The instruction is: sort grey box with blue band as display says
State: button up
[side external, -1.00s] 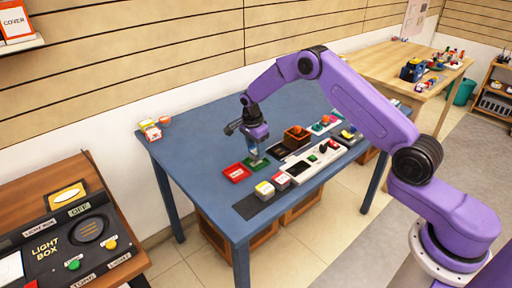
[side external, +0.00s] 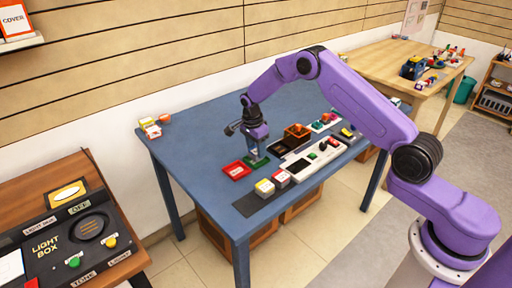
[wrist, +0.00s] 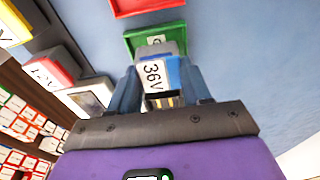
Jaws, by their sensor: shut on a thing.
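The grey box with blue band (wrist: 158,73) is between my fingers in the wrist view, its white "36V" label facing the camera. My gripper (wrist: 163,88) is shut on it. In the side view my gripper (side external: 255,155) is over the green tray (side external: 258,161), and the box is too small to make out there. The green tray (wrist: 140,39) lies just beyond the box in the wrist view; I cannot tell whether the box touches it. The red tray (side external: 236,170) is beside the green one. A white panel (side external: 318,164) with dark, red and green parts lies to the right; its display is unreadable.
Two white-sided boxes, one with yellow (side external: 264,187) and one with red (side external: 281,179), stand by a dark mat (side external: 247,205). An orange open container (side external: 297,131) stands behind the panel. More small boxes (side external: 151,128) sit at the table's far left corner.

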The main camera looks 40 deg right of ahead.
jog(key=shift+f, duration=0.5)
dwell(0.8)
jog(key=o, duration=1.5)
jog(key=shift+o, duration=0.2)
jog(key=shift+r, duration=3.75)
